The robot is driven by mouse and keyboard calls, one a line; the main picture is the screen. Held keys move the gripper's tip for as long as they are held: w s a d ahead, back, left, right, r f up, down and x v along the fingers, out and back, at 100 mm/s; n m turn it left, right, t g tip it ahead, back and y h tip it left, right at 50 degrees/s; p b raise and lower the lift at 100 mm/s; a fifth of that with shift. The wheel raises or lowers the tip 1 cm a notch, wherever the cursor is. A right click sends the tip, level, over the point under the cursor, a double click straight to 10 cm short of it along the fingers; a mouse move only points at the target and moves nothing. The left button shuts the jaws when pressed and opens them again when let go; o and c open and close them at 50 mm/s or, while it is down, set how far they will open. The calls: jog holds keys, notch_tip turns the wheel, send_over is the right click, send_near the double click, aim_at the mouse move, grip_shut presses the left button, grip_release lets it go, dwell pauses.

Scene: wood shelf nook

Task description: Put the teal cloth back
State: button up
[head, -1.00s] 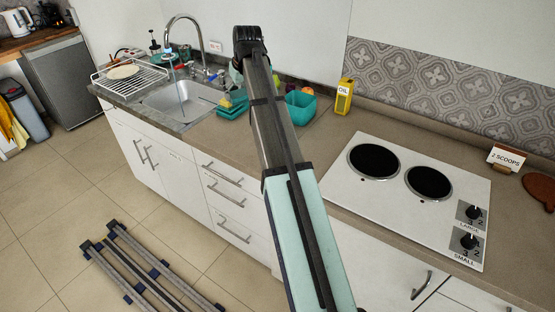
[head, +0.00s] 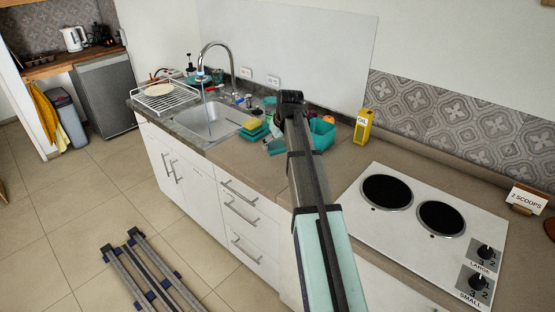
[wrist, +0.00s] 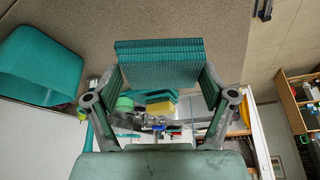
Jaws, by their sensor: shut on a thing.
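The teal cloth (wrist: 160,62) is a folded, ribbed stack in the wrist view. My gripper (wrist: 160,78) is shut on it, with one finger on each side. In the head view my arm hides the gripper; a small teal patch (head: 276,147) left of the arm may be the held cloth, but I cannot tell for sure. A teal holder (head: 255,133) with a yellow sponge (head: 252,124) stands beside the sink. The sponge also shows below the cloth in the wrist view (wrist: 157,107).
A teal bin (head: 322,134) stands behind my arm, near the yellow oil box (head: 363,127). The sink (head: 213,121) and dish rack (head: 165,96) are at the left. The hob (head: 425,225) is at the right. Counter between holder and hob is partly bare.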

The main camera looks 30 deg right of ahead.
aim_at(276, 166)
jog(key=shift+f+p, duration=0.6)
jog(key=shift+f, duration=3.3)
jog(key=shift+f, duration=0.15)
jog(key=o, duration=1)
jog(key=shift+c, duration=0.2)
jog(key=b+v, duration=0.2)
jog(key=v, duration=1)
